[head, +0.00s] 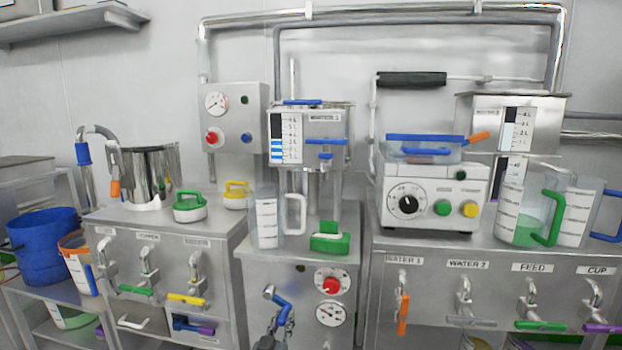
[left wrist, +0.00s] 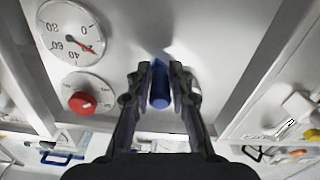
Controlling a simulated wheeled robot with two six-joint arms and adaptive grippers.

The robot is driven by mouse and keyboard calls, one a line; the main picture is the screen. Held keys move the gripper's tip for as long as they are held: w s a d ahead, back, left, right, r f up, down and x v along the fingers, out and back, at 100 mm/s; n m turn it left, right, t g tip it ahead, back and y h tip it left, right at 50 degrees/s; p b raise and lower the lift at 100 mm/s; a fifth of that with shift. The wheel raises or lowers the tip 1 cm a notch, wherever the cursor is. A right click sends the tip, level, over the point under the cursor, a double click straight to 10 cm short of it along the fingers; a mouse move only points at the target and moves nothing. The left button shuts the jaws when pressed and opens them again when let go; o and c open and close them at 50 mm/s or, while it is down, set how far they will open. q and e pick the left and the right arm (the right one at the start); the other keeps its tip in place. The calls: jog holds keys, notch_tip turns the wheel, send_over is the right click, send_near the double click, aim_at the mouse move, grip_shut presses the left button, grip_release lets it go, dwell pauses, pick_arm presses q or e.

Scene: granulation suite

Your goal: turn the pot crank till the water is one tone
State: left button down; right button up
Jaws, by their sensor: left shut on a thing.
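My left gripper (head: 272,338) is at the bottom of the head view, in front of the middle steel cabinet. In the left wrist view my left gripper (left wrist: 160,88) is shut on a blue handle (left wrist: 159,93). This handle (head: 282,304) is on a bent metal fitting on the cabinet front. I cannot tell if it is the pot crank. A steel pot (head: 148,172) stands on the left cabinet; its inside is hidden. The vessel (head: 320,124) above the middle cabinet has a level scale with blue marks. I cannot see the water's tone. My right gripper is not in view.
A red knob (head: 331,284) and a round gauge (head: 330,313) are right of the blue handle. A clear jug (head: 266,220) and a green block (head: 330,240) stand on the middle top. Taps with coloured levers line both side cabinets. A jug with green content (head: 518,229) stands at right.

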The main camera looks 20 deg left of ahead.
aim_at(286, 311)
pick_arm(q)
jog(key=shift+w+d+r+p, duration=0.1)
jog(key=shift+d+r+p, duration=0.1)
jog(key=shift+r+p, duration=0.55)
jog(key=shift+w+d+r+p, duration=0.15)
jog(key=shift+r+p, duration=0.4)
jog(key=shift+r, duration=0.3)
jog(key=shift+s+a+r+p, duration=0.1)
jog(key=shift+r+p, duration=0.9)
jog(key=shift+r, duration=0.25)
jog(key=shift+s+a+r+p, duration=0.15)
jog(key=shift+a+r+p, duration=0.3)
jog(key=shift+r, duration=0.3)
jog(key=shift+a+r, duration=0.15)
jog(key=shift+r, duration=0.1)
jog(key=shift+s+a, duration=0.1)
jog(key=shift+a, duration=0.1)
jog(key=shift+s+a+r+p, duration=0.2)
jog(key=shift+a+r, duration=0.15)
jog(key=shift+a, duration=0.15)
jog(key=shift+s+a+r+p, duration=0.1)
jog(key=shift+a+r+p, duration=0.15)
jog(key=shift+a, duration=0.2)
jog(key=shift+s+a+r+b, duration=0.15)
jog(key=shift+a+b, duration=0.1)
jog(key=shift+a, duration=0.4)
jog(key=shift+s+a+r+b, duration=0.1)
jog(key=shift+a+b, duration=0.1)
jog(key=shift+a, duration=0.45)
